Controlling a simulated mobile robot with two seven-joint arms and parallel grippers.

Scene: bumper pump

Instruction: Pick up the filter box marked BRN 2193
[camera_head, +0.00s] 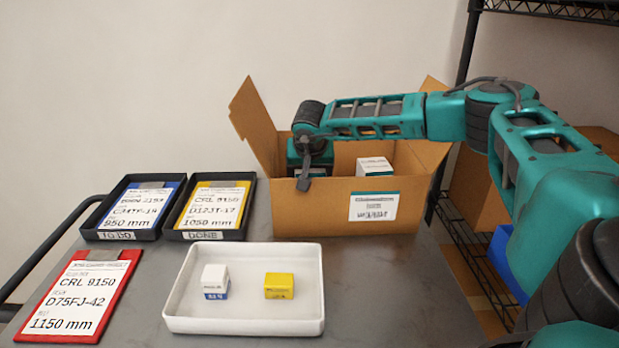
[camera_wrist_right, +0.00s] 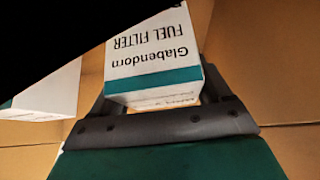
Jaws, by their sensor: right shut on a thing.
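My right gripper (camera_head: 306,178) reaches down into the open cardboard carton (camera_head: 300,215). In the right wrist view the gripper (camera_wrist_right: 160,98) is shut on a white filter box (camera_wrist_right: 150,48) with a teal band. Its print reads "Glabendorn FUEL FILTER" upside down; the number is not readable. In the head view the arm and carton wall hide this box. A second white box (camera_head: 375,166) stands in the carton to the right, and a white box also shows at left in the wrist view (camera_wrist_right: 48,95). My left gripper is not in view.
A white tray (camera_head: 245,324) holds a white-and-blue box (camera_head: 215,281) and a yellow box (camera_head: 279,286). Black trays marked TO DO (camera_head: 117,236) and DONE (camera_head: 203,236) hold blue and yellow cards; the blue one appears to read BRN 2193. A red card (camera_head: 73,300) lies front left.

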